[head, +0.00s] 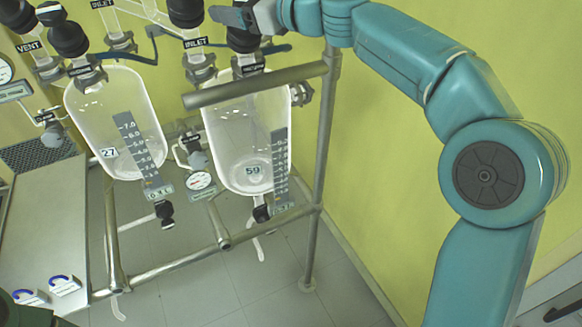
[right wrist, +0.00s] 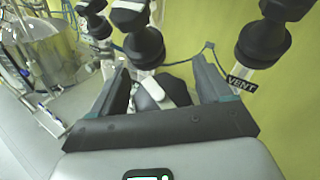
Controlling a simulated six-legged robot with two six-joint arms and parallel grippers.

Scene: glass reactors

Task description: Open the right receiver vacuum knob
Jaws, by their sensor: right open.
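The right receiver is a clear glass vessel marked 59 (head: 235,125), hanging in the metal frame. A dark knob (head: 243,42) stands on top of it, above a small label too blurred to read with certainty. My right gripper (head: 230,15) is at this knob, partly covering it from above. In the right wrist view my right gripper (right wrist: 160,75) is open, one finger on each side. A dark knob with a pale part (right wrist: 150,92) shows between the fingers, partly hidden by the gripper body. I cannot tell whether a finger touches it.
A knob (head: 187,12) with an INLET label stands close left of my gripper. A left vessel marked 27 (head: 95,115) hangs beside. A thick metal rail (head: 255,85) crosses before the right vessel. In the wrist view a VENT-labelled knob (right wrist: 264,42) is at right.

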